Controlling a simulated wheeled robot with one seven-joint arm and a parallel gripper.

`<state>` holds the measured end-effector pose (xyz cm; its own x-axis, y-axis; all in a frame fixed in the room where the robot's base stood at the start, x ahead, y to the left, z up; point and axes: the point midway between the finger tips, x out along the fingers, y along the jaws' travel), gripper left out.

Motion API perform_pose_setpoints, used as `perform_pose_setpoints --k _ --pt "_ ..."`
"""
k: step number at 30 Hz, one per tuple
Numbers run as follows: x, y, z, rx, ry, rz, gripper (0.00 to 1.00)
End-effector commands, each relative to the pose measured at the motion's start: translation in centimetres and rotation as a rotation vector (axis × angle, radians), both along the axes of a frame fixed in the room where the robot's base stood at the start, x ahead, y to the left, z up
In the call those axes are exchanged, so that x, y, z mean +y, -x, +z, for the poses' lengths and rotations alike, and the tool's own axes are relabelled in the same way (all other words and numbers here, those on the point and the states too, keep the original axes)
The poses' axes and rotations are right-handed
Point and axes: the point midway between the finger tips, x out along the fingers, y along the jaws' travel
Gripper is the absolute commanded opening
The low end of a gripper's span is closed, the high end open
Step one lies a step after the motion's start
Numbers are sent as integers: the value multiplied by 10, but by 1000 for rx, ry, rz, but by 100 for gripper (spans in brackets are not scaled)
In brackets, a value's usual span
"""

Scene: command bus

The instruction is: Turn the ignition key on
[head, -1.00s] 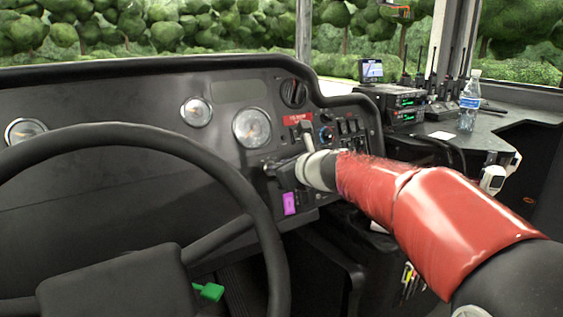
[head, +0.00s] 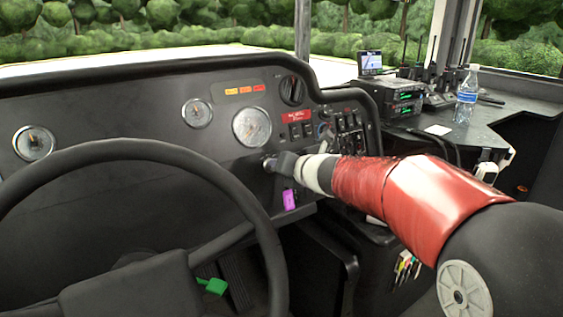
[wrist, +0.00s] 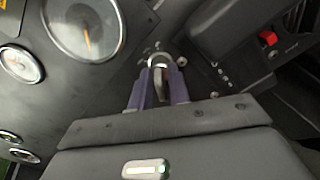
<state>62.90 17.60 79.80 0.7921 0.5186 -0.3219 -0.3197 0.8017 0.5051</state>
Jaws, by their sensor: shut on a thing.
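The ignition switch (wrist: 164,60) is a round metal-ringed lock on the black dashboard, seen at the top of my fingers in the wrist view. The metal key (wrist: 160,84) sits at the lock between my two fingers. My gripper (wrist: 160,92) is shut on it, with one purplish finger on each side. In the head view my gripper (head: 271,164) reaches the dash just below the large gauge, and the key is too small and hidden to make out. A row of orange and red indicator lights (head: 245,90) is lit above that gauge.
The black steering wheel (head: 150,150) stands left of my arm. A magenta piece (head: 290,200) is just below my gripper. Rocker switches (head: 302,130) and a knob (head: 291,90) are close above. Radios (head: 400,100) and a water bottle (head: 467,97) stand on the right side counter.

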Motion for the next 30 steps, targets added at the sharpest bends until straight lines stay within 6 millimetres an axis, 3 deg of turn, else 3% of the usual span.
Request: perform_pose_setpoints --k 20,21,22,30 --pt "-1 0 -1 32 -47 -21 0" --pt "-1 0 0 32 -47 -21 22" --pt "-1 0 0 32 -46 -21 26" --pt "0 0 0 31 -46 -21 29"
